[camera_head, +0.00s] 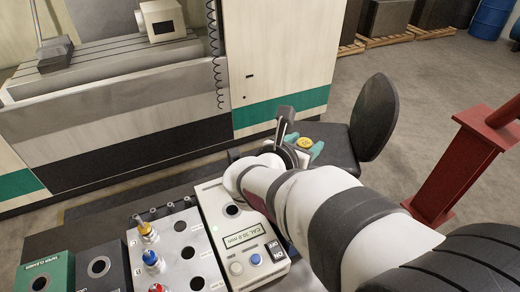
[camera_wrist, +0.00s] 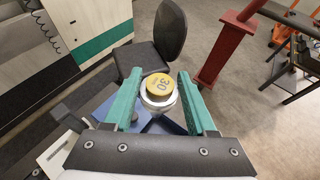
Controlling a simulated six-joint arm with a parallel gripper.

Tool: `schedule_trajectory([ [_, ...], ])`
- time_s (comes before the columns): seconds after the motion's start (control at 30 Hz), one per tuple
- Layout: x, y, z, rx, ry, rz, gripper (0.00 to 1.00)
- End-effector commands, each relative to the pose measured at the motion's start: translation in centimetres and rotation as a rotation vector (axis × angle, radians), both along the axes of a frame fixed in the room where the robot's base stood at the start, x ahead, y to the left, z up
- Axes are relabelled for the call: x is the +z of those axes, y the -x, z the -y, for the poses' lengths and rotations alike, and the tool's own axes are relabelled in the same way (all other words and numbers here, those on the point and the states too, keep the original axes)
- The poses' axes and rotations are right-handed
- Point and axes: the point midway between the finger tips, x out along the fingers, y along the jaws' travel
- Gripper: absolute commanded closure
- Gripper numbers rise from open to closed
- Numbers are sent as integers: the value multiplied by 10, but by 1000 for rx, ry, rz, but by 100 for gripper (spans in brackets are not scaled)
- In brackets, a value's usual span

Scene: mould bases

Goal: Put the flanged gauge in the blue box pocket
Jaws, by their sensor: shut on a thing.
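The flanged gauge is a silver round piece with a yellow cap marked 30. It shows in the wrist view (camera_wrist: 159,88) between the teal fingers, and its yellow cap shows in the head view (camera_head: 305,142). My gripper (camera_wrist: 160,92) is shut on the gauge and holds it upright, cap facing the wrist camera. In the head view my gripper (camera_head: 303,148) is beyond the cart top, partly hidden by my wrist.
A white calibration unit (camera_head: 240,240) with a round hole stands on the cart. Left of it is a metal plate (camera_head: 185,250) with several holes and coloured-knob gauges, then a dark box (camera_head: 100,268) and a green box (camera_head: 48,272). A chair (camera_head: 374,118) and red post (camera_head: 465,160) stand beyond.

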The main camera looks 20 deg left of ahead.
Motion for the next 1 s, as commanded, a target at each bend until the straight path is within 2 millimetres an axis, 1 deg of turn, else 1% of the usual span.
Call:
schedule_trajectory([
  [0.03, 13, -1, 19, -21, -5, 3, 100],
  [0.1, 28, -1, 42, -39, -4, 2, 100],
  [0.2, 44, 1, 69, -60, -3, 0, 100],
  [0.3, 58, 5, 92, -79, -3, 2, 100],
  [0.4, 69, 9, 111, -98, -2, 4, 100],
  [0.53, 79, 14, 131, -128, -1, 6, 100],
  [0.6, 79, 15, 142, -170, -4, 1, 100],
  [0.73, 62, 9, 136, -239, -6, -15, 100],
  [0.83, 48, 4, 126, -280, -8, -20, 100],
  [0.97, 26, -1, 108, -339, -9, -19, 100],
  [1.0, 17, -2, 101, -360, -8, -17, 100],
])
